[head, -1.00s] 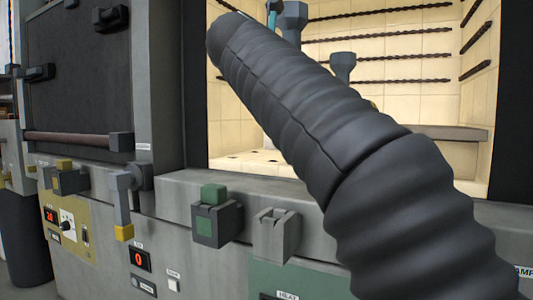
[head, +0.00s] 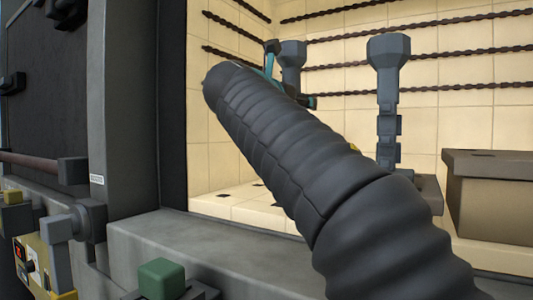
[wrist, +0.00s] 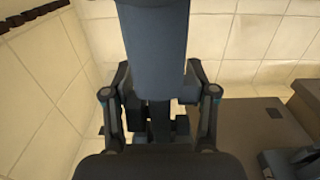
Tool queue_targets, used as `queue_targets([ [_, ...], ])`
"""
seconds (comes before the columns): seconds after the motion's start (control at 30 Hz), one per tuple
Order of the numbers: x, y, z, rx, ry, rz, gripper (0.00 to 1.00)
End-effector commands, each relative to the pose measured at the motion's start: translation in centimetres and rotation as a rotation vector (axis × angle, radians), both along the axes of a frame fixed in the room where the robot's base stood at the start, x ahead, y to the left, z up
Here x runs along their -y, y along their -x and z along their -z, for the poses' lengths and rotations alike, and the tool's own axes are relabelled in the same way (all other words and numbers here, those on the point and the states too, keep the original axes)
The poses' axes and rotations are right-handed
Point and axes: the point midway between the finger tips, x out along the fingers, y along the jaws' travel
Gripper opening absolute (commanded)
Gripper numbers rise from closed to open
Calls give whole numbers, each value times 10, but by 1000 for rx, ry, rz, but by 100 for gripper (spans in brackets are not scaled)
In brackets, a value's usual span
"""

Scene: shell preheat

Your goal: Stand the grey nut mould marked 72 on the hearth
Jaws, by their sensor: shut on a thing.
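My gripper (wrist: 157,108) is shut on a blue-grey mould (wrist: 155,45), which fills the upper middle of the wrist view. In the head view the mould's flared top (head: 293,53) shows behind my ribbed black arm sleeve, and the rest of it is hidden. No marking 72 is readable on it. The mould is inside the furnace opening, in front of the tiled back wall. The hearth (head: 235,208) is a pale tiled floor with dark square holes, seen at the left of my arm. I cannot tell how far above it the mould is.
A second grey mould (head: 388,90) stands upright right of my arm, by a grey-brown slab (head: 430,185). A brown block (head: 495,205) is at the right. Twisted dark rods (head: 440,90) line the walls. A grey sill (head: 200,240) edges the opening. Hearth tiles at the left look clear.

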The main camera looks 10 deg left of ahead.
Motion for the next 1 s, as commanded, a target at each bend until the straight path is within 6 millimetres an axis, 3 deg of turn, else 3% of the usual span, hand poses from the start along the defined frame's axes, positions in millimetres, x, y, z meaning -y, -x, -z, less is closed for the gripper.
queue_targets([
  [0.2,-42,-9,25,-1,2,-1,2],
  [0.4,-65,-13,39,2,1,1,2],
  [0.57,-69,-14,45,1,0,3,2],
  [0.83,-69,-14,78,1,0,2,2],
  [1.0,-69,-14,83,2,0,2,2],
])
